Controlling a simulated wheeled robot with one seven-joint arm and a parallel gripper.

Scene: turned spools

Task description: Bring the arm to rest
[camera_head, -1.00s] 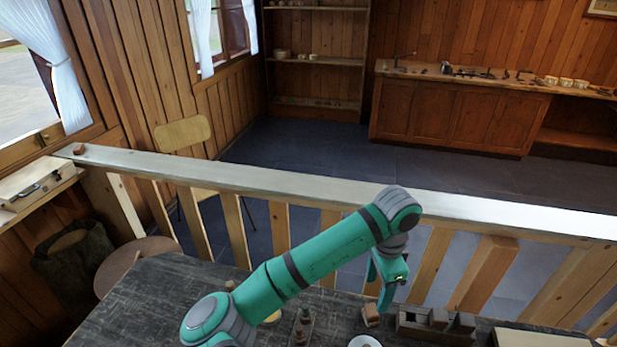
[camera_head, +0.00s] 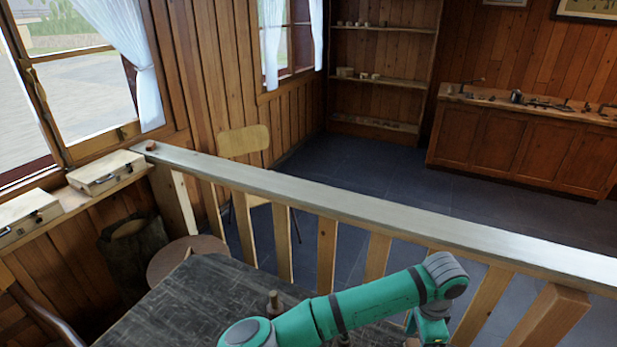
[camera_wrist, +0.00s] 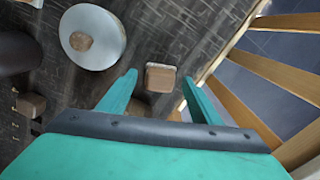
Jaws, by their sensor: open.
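My teal arm reaches across the bottom of the head view, its wrist bent down near the railing. My gripper (camera_wrist: 158,80) is open in the wrist view, with its two fingers apart. A small wooden block (camera_wrist: 160,76) appears between the fingertips; it is not gripped, and the height gap cannot be told. Another brown piece behind it is partly hidden by my gripper. In the head view my gripper is cut off at the bottom edge.
The dark table (camera_head: 190,305) carries a wooden spool (camera_head: 274,302). A white round dish (camera_wrist: 107,52) holds a brown piece (camera_wrist: 81,41). A brown block (camera_wrist: 31,104) lies left in the wrist view. A wooden railing (camera_head: 350,217) runs along the table's far side.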

